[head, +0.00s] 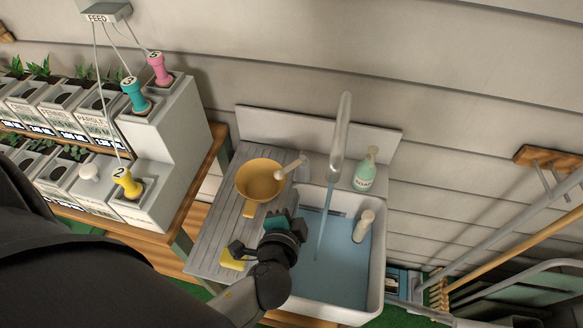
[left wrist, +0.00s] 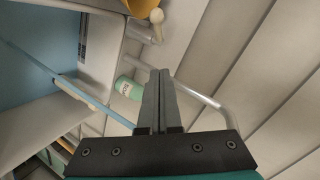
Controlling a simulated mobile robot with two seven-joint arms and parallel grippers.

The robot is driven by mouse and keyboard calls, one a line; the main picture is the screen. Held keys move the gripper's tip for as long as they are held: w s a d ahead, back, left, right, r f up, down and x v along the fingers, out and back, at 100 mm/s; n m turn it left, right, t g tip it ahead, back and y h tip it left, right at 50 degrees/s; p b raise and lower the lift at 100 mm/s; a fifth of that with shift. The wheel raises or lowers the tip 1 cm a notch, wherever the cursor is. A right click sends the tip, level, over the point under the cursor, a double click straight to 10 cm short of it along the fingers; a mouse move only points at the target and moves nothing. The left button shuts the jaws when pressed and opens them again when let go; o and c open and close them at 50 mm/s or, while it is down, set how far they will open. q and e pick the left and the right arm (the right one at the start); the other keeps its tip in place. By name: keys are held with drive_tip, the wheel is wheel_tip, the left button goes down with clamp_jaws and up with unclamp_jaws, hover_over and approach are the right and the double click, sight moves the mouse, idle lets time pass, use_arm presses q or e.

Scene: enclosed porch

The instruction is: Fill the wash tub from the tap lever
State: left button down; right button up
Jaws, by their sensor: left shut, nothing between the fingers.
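The wash tub (head: 377,270) is a white sink basin with blue water in it. The curved metal spout (head: 342,135) hangs over it, and a thin blue stream (head: 326,215) runs down into the water. The stream also shows in the left wrist view (left wrist: 92,100). The tap lever (head: 291,170) has a pale rounded end and leans left, over the yellow pan; it shows at the top of the left wrist view (left wrist: 156,16). My left gripper (head: 297,197) is shut and empty, just below the lever and apart from it. Its closed fingers (left wrist: 160,78) show in the left wrist view.
A yellow pan (head: 260,180) and a yellow sponge (head: 232,259) are on the grey drainboard (head: 222,220). A green soap bottle (head: 365,172) stands behind the tub. A pale peg-like object (head: 363,226) is at the tub's right side. Planters (head: 100,130) fill the left; poles (head: 530,225) lean right.

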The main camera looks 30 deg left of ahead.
sight(292, 167)
use_arm(q)
drive_tip(key=x, duration=0.3)
drive_tip(key=a+x, duration=0.1)
drive_tip(key=x, duration=0.3)
drive_tip(key=s+a+x, duration=0.1)
drive_tip(key=x, duration=0.3)
drive_tip(key=shift+w+f, duration=0.1)
drive_tip(key=shift+f, duration=0.3)
drive_tip(key=shift+w+a+f, duration=0.15)
drive_tip(key=shift+a+f, duration=0.1)
drive_tip(key=shift+a, duration=0.15)
use_arm(e)
drive_tip(key=shift+s+d+f, duration=0.1)
drive_tip(key=shift+s+d, duration=0.15)
drive_tip(key=shift+s, duration=0.05)
use_arm(q)
drive_tip(key=shift+a+m+h, duration=0.25)
drive_tip(key=shift+m+h, duration=0.05)
drive_tip(key=shift+m, duration=0.1)
use_arm(e)
drive_tip(key=shift+s+a, duration=0.1)
drive_tip(key=shift+s, duration=0.25)
